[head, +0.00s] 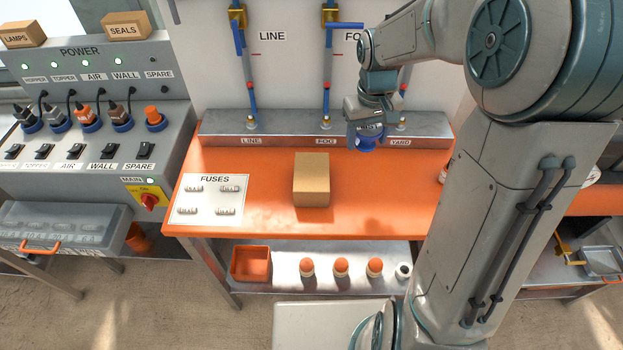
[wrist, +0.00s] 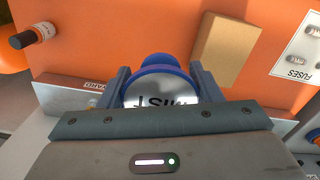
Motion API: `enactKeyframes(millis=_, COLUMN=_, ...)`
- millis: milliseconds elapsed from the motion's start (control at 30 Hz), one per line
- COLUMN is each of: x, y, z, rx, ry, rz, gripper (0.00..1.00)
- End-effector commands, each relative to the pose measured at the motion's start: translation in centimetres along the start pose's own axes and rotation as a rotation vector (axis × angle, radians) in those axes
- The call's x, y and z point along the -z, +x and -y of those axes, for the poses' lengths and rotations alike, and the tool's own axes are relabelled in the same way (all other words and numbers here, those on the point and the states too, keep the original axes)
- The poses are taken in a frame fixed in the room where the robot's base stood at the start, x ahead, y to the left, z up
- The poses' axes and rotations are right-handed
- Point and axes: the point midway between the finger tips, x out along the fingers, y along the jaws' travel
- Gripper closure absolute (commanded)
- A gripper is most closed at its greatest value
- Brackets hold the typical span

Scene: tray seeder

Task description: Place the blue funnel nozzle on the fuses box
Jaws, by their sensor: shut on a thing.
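My gripper (head: 366,132) is shut on the blue funnel nozzle (head: 367,144), above the back right part of the orange table. In the wrist view the nozzle (wrist: 160,62) sits between the two fingers, with a pale face lettered "MIST" towards the camera. A plain cardboard box (head: 312,181) stands on the table, to the left of and nearer than the gripper; it also shows in the wrist view (wrist: 225,48). No lettering shows on this box. A white card marked FUSES (head: 213,198), with several small fuses, lies left of it.
A grey rail (head: 290,128) with LINE, FOG and YARD pipes runs along the table's back. Boxes marked LAMPS (head: 22,35) and SEALS (head: 126,26) sit on the power panel. The table right of the cardboard box looks clear.

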Motion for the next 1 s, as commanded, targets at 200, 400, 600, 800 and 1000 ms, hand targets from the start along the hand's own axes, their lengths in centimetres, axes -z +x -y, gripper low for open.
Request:
enactKeyframes(millis=200, x=-0.3, y=-0.8, z=1.6, rx=0.013, ry=-0.042, rz=-0.002, gripper=0.64)
enactKeyframes(millis=400, x=1.2, y=1.5, z=5.6, rx=0.015, ry=-0.047, rz=0.001, gripper=0.64)
enactKeyframes(millis=600, x=2.8, y=4.0, z=9.6, rx=0.014, ry=-0.045, rz=0.0, gripper=0.64)
enactKeyframes(millis=800, x=3.7, y=5.4, z=11.6, rx=0.012, ry=-0.04, rz=-0.002, gripper=0.64)
enactKeyframes(millis=1000, x=3.7, y=7.6, z=11.8, rx=0.013, ry=-0.039, rz=0.001, gripper=0.64)
